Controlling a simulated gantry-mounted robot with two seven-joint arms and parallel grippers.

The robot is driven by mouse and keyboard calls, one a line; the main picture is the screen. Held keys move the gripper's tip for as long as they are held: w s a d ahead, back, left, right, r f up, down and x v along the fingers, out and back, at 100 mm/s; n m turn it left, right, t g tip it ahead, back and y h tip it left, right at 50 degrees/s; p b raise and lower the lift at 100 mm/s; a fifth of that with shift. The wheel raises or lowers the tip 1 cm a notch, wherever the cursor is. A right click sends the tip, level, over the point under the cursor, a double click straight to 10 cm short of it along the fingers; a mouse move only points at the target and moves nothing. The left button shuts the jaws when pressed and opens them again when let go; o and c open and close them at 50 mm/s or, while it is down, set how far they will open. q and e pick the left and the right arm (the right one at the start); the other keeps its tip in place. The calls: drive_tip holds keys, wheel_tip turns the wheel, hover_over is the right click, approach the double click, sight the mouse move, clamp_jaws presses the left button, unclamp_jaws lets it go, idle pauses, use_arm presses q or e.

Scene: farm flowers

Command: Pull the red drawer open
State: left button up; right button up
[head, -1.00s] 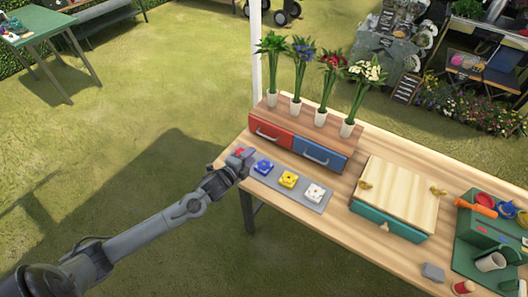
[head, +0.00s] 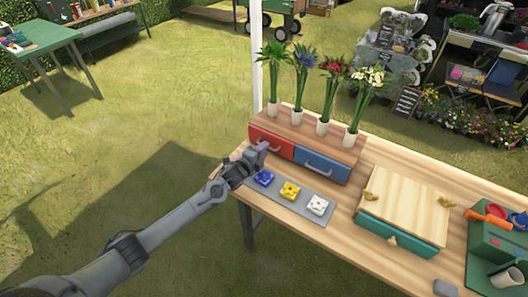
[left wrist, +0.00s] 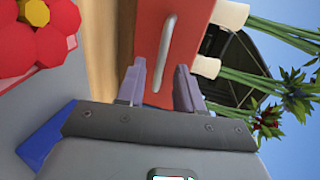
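The red drawer (head: 284,150) is shut in the wooden box on the table, left of the blue drawer (head: 321,164). Its front fills the upper middle of the left wrist view (left wrist: 188,38), with its pale bar handle (left wrist: 165,50) facing me. My left gripper (head: 263,149) is at the red drawer's front and partly hides it in the head view. Its two fingers (left wrist: 161,68) are apart, with the lower end of the handle showing between them. I cannot tell whether they touch the handle. My right gripper is not in view.
Below the drawers lies a grey mat (head: 297,203) with blue, yellow and white flower blocks; a red one (left wrist: 38,32) shows in the left wrist view. Several flower vases (head: 322,127) stand on the drawer box. A teal-and-wood box (head: 412,199) stands to the right.

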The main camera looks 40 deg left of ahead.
use_arm(q)
drive_tip(key=shift+w+f, duration=0.1)
drive_tip(key=shift+w, duration=0.35)
drive_tip(key=shift+c, duration=0.5)
clamp_jaws()
idle(0.7)
